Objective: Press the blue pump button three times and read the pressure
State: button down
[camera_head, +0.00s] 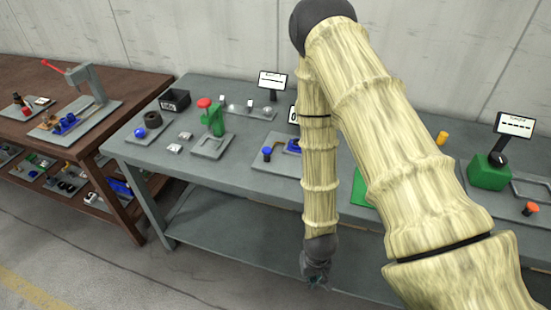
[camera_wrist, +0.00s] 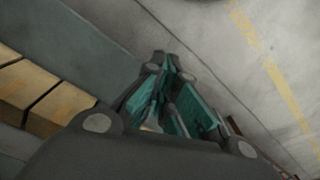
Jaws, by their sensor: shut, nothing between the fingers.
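A small blue button (camera_head: 267,152) on a dark stem stands on a light grey plate (camera_head: 258,163) on the grey bench, left of my arm. A blue part (camera_head: 293,146) sits beside it, partly hidden by my arm. A small white display (camera_head: 293,114) behind the plate shows what looks like a 0; my arm covers the rest. My gripper (camera_head: 316,278) hangs low in front of the bench, below the top's front edge and well apart from the button. It points down, and its teal-padded fingers (camera_wrist: 167,95) are shut and empty in the wrist view.
On the grey bench (camera_head: 225,178) are a green press (camera_head: 213,118) with a red knob, a blue ball (camera_head: 140,132), a dark bin (camera_head: 175,100) and a green block (camera_head: 489,171) with a display. A brown bench (camera_head: 60,138) stands left. Concrete floor (camera_head: 120,270) is free in front.

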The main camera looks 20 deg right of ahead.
jog(key=s+f+n+b, duration=0.1)
jog(key=s+f+b, duration=0.1)
jog(key=s+f, duration=0.5)
jog(key=s, duration=0.4)
jog(key=shift+s+d+n+b, duration=0.3)
jog(key=shift+d, duration=0.05)
